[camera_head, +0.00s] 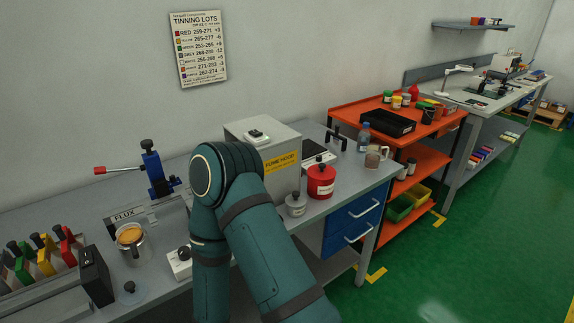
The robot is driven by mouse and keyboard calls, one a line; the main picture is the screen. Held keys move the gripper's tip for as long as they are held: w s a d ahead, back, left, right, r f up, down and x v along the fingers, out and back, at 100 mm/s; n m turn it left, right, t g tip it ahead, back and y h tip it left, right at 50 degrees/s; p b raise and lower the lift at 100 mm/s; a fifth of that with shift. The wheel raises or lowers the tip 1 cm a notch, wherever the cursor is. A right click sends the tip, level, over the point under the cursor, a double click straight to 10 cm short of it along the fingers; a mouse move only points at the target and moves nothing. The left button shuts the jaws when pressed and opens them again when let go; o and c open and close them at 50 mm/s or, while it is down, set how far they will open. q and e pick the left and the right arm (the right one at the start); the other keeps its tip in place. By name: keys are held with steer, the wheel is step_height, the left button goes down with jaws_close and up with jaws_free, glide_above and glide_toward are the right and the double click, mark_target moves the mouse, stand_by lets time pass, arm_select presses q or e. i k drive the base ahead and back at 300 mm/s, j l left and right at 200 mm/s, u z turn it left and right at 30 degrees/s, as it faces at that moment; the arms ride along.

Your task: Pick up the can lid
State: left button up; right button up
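A clear, flat disc with a black knob (130,289), which looks like the can lid, lies on the grey bench at the lower left. Just behind it stands an open metal can (132,243) with amber contents, below a FLUX sign (124,215). One of my teal arms rises from the bottom edge and bends in the middle of the view, to the right of the lid. It hides part of the bench. Neither of my grippers is in view.
A black box (97,275) stands close left of the lid, beside a rack of coloured pieces (42,262). A small white box (180,264) is to its right. A fume hood (262,140), red can (321,181) and small jar (296,204) stand beyond my arm.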

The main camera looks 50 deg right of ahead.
mark_target(322, 171)
steer(key=z, duration=1.95)
steer(key=u, duration=0.5)
steer(key=l+u, duration=0.15)
steer(key=u, duration=0.3)
steer(key=i+l+u, duration=0.1)
steer(key=u, duration=0.35)
steer(key=l+u, duration=0.2)
steer(key=u, duration=0.2)
steer(key=l+u, duration=0.4)
steer(key=k+l+u, duration=0.2)
steer(key=l+u, duration=0.15)
steer(key=k+l+u, duration=0.15)
steer(key=l, duration=0.2)
steer(key=k+l+u, duration=0.15)
steer(key=l, duration=0.2)
steer(key=k+l+u, duration=0.15)
steer(key=l, duration=0.15)
steer(key=k+l, duration=0.2)
steer(key=l, duration=0.25)
steer(key=k+l, duration=0.2)
steer(key=l, duration=0.2)
steer(key=u, duration=0.05)
